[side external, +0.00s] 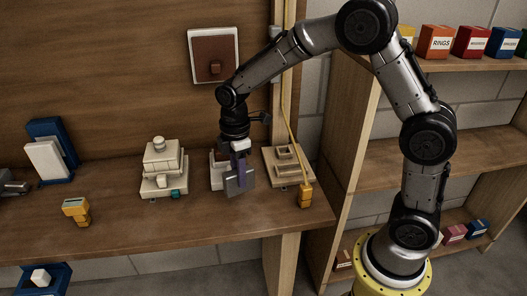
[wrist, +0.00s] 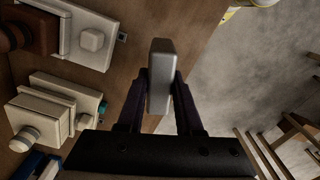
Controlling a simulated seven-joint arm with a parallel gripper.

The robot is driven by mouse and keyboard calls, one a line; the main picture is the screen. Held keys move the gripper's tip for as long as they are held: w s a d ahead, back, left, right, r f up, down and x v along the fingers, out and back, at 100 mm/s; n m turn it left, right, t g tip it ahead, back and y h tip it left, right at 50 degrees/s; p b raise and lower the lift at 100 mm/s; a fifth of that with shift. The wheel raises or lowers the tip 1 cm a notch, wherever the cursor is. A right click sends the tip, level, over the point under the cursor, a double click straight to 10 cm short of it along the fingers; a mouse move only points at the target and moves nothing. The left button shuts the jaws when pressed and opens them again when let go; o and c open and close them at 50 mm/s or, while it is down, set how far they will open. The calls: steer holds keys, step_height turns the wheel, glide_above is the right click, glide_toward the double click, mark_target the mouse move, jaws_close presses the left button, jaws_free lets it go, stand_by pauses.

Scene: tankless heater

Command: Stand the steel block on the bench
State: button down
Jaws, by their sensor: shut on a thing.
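The block looks slightly tilted in the side view. I cannot tell whether its lower edge touches the bench top.
A white stacked unit (side external: 162,170) stands left of the block, and a white box (side external: 217,170) is close behind it.

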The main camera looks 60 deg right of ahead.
mark_target(237, 195)
steer(key=shift+s+a+f, duration=0.15)
steer(key=shift+a+f, duration=0.15)
steer(key=shift+a, duration=0.4)
steer(key=shift+f, duration=3)
steer(key=shift+f, duration=0.45)
steer(key=c, duration=0.5)
jaws_free()
step_height(237, 195, up, 14)
steer(key=shift+f, duration=0.15)
